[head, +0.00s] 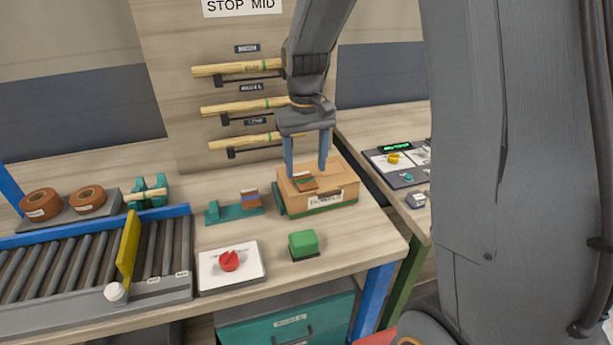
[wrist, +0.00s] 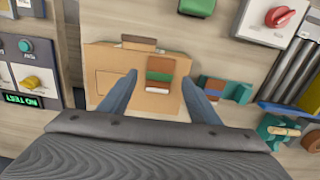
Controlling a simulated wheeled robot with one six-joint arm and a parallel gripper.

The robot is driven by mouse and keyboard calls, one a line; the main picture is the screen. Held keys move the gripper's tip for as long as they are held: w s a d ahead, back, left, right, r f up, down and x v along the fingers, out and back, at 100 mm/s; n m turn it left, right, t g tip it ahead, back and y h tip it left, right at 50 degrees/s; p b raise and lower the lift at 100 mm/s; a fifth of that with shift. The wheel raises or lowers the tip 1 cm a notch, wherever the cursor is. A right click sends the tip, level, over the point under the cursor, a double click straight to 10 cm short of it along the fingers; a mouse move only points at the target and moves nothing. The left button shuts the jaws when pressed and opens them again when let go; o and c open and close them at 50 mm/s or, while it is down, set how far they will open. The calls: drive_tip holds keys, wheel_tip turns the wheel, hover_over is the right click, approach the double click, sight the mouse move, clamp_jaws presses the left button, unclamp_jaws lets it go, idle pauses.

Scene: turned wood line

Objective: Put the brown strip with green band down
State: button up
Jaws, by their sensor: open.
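The brown strip with a green band (head: 304,182) lies on top of a cardboard-coloured box (head: 325,199) with a label on its front. In the wrist view the strip (wrist: 160,74) shows brown, green and red-brown parts with a pale end, on the box top (wrist: 108,60). My gripper (head: 308,172) is open just above the box, its two blue fingers apart. In the wrist view my gripper's fingers (wrist: 157,98) stand on either side of the strip, touching neither side of it.
A teal holder (head: 225,214) with another brown and blue piece stands left of the box. A green block (head: 303,244) and a red knob panel (head: 230,268) lie in front. A roller conveyor (head: 90,262) fills the left. Dowels (head: 240,106) hang on the board behind.

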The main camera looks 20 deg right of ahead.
sight(306, 182)
wheel_tip(306, 182, up, 8)
drive_tip(key=b, duration=0.2)
drive_tip(key=s+f+t, duration=0.1)
drive_tip(key=s+f, duration=1.1)
drive_tip(key=s, duration=0.5)
drive_tip(key=shift+f, duration=0.15)
drive_tip(key=shift+c, duration=0.5)
